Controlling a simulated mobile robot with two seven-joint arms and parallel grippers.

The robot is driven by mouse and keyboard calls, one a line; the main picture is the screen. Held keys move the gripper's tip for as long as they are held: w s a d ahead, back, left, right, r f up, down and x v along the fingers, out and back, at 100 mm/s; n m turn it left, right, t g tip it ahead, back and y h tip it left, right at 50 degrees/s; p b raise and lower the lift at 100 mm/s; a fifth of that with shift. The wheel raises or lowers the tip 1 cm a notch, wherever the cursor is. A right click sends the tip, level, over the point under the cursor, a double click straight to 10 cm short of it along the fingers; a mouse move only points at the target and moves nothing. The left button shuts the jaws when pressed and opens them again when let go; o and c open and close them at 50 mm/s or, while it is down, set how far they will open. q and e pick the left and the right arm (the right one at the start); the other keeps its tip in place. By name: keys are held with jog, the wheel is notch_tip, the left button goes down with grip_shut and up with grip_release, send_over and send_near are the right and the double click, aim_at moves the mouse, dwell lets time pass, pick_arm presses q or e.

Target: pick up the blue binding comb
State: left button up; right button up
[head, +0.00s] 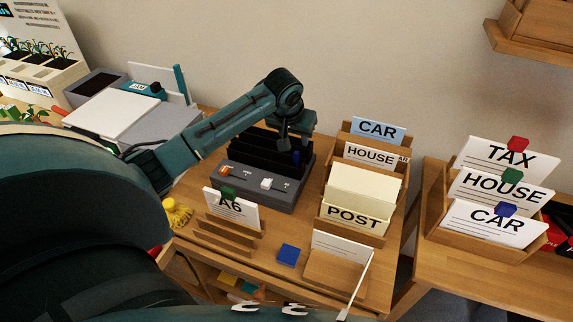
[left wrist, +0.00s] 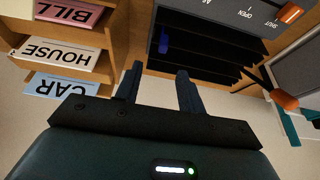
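A small, dark blue upright piece that looks like the binding comb (head: 296,159) stands in the black slotted rack (head: 255,158) of the grey machine (head: 250,186). In the left wrist view the blue comb (left wrist: 164,40) shows among the black slats, ahead of the fingers. My left gripper (head: 292,143) reaches in from the left and hangs over the right part of the rack, close to the comb. In the left wrist view my left gripper (left wrist: 156,82) has its fingers wide apart with nothing between them.
A wooden card rack with POST (head: 353,219) and HOUSE cards stands right of the machine. An A6 card holder (head: 231,210) and a blue square (head: 288,255) lie in front. Another card rack (head: 490,225) stands at the far right. A grey-white device (head: 125,110) is on the left.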

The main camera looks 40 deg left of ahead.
aim_at(296, 153)
pick_arm(q)
jog(key=x, duration=0.4)
jog(key=shift+w+f, duration=0.1)
jog(key=x, duration=0.5)
jog(key=shift+s+a+f, duration=0.15)
jog(key=shift+s, duration=0.1)
grip_shut()
